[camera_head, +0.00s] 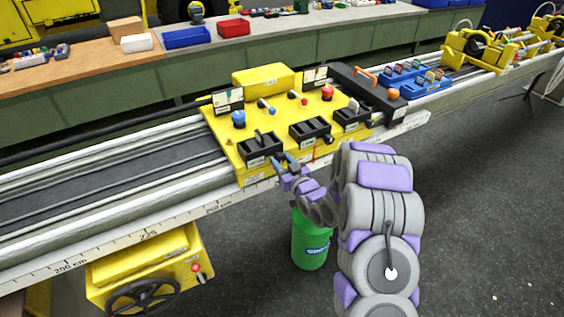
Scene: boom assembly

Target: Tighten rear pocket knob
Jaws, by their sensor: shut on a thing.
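The yellow fixture plate (222,128) sits on the long rail. Three black pockets stand along its near side: a left one (262,148), a middle one (311,131) and a right one (352,117). I cannot tell which is called rear. My gripper (283,163) is at the plate's near edge, just right of and below the left pocket. Its fingers are shut on a small knob there, which they mostly hide.
The rail's white scale edge (150,233) runs across the front. A green bin (311,243) stands on the floor below my gripper. A yellow box with a handwheel (145,270) is under the rail at left. Blue trays (408,79) lie at right; a workbench runs behind.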

